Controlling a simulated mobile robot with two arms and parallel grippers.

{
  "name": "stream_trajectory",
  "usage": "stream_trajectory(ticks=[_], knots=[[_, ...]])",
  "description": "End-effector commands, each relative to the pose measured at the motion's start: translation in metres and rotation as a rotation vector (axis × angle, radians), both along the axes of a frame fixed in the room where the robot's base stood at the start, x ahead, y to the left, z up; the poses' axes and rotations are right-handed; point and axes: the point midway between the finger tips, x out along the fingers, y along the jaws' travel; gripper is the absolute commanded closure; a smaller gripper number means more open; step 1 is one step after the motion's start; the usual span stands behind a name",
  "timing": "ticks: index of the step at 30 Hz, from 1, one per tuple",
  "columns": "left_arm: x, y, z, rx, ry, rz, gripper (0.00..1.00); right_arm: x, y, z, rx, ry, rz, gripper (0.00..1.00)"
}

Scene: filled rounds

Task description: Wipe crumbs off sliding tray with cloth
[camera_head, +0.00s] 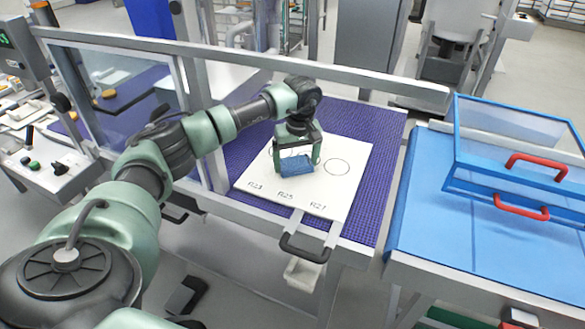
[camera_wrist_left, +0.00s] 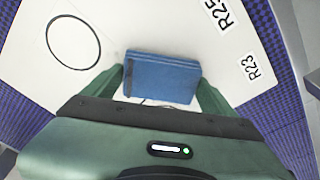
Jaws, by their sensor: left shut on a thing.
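The sliding tray (camera_head: 357,153) is a flat white board with printed circles and the labels R23, R25 and R27 along its near edge. A dark handle (camera_head: 303,251) sticks out at its front. A folded blue cloth (camera_head: 297,167) is at the tray's middle, and it also fills the gap between the fingers in the left wrist view (camera_wrist_left: 160,76). My left gripper (camera_head: 297,160) points down and is shut on the cloth. The cloth looks low over the tray; contact is hard to tell. I cannot make out crumbs. My right gripper is not in view.
The tray lies on a purple mesh belt (camera_head: 385,135). A metal rail (camera_head: 380,83) runs behind it, and a clear-panelled guard (camera_head: 120,100) stands left. At the right is a blue table (camera_head: 440,225) carrying a clear blue-framed cover with red handles (camera_head: 522,208).

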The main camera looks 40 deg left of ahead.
Motion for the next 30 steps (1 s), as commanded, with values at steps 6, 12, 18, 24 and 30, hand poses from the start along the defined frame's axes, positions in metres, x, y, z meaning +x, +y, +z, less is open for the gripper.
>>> stream_trajectory(ticks=[6, 12, 18, 24, 30], knots=[[0.007, 0.002, -0.001, -0.001, -0.001, 0.002, 0.46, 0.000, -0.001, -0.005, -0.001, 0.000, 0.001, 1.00], [0.025, 0.006, -0.003, -0.001, -0.003, 0.003, 0.46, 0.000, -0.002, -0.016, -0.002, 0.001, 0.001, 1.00], [0.037, 0.008, -0.004, -0.001, -0.001, 0.001, 0.46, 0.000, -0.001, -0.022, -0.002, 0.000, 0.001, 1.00], [0.043, 0.010, -0.004, 0.000, -0.002, 0.001, 0.46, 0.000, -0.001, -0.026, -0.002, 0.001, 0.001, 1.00], [0.061, 0.013, -0.004, -0.001, -0.002, 0.002, 0.46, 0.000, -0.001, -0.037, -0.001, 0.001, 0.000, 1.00]])
